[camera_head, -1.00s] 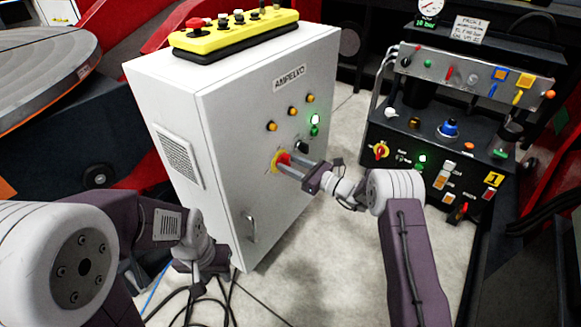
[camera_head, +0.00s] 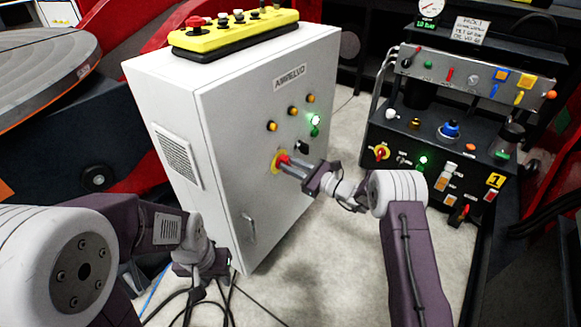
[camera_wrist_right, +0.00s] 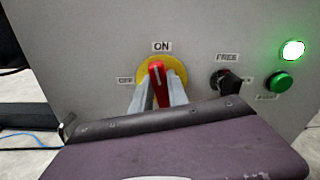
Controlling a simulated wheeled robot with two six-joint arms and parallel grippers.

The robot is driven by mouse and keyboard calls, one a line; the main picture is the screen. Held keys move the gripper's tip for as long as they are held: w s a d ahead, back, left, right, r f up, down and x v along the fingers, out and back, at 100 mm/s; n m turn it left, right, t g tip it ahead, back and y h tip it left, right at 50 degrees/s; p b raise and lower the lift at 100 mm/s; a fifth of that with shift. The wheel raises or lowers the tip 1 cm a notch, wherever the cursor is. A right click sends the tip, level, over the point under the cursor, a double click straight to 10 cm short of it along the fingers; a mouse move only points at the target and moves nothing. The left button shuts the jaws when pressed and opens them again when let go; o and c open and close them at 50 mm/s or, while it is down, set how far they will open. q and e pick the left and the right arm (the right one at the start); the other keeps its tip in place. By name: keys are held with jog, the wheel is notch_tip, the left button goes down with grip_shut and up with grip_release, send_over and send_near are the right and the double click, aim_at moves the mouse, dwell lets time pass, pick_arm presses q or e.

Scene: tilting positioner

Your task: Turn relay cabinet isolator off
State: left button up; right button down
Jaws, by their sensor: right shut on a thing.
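The grey relay cabinet (camera_head: 225,130) stands in the middle of the head view. Its isolator is a red handle (camera_wrist_right: 157,82) on a yellow disc (camera_wrist_right: 178,70), labelled ON above and OFF to the left. In the right wrist view the handle is nearly upright, its top near the ON label. My right gripper (camera_head: 287,165) is shut on the red handle, a finger on each side; it also shows in the right wrist view (camera_wrist_right: 158,95).
A black selector knob (camera_wrist_right: 227,82) labelled FREE and a green button (camera_wrist_right: 280,83) sit right of the isolator. A lit green lamp (camera_head: 315,120) is above. A yellow button box (camera_head: 235,32) lies on the cabinet. A control panel (camera_head: 440,150) stands at right; cables (camera_head: 225,300) lie on the floor.

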jog(key=n+b, duration=0.4)
jog(key=b, duration=0.2)
jog(key=f+n+b, duration=0.1)
jog(key=n+b, duration=0.4)
jog(key=b, duration=0.1)
jog(key=n+b, duration=0.5)
jog(key=b, duration=0.1)
jog(key=shift+s+a+f, duration=0.3)
jog(key=shift+s+f, duration=0.05)
jog(key=shift+s, duration=0.05)
jog(key=shift+r+n+b, duration=0.15)
jog(key=shift+n+b, duration=0.65)
jog(key=shift+b, duration=0.1)
jog(key=c, duration=1.3)
grip_release()
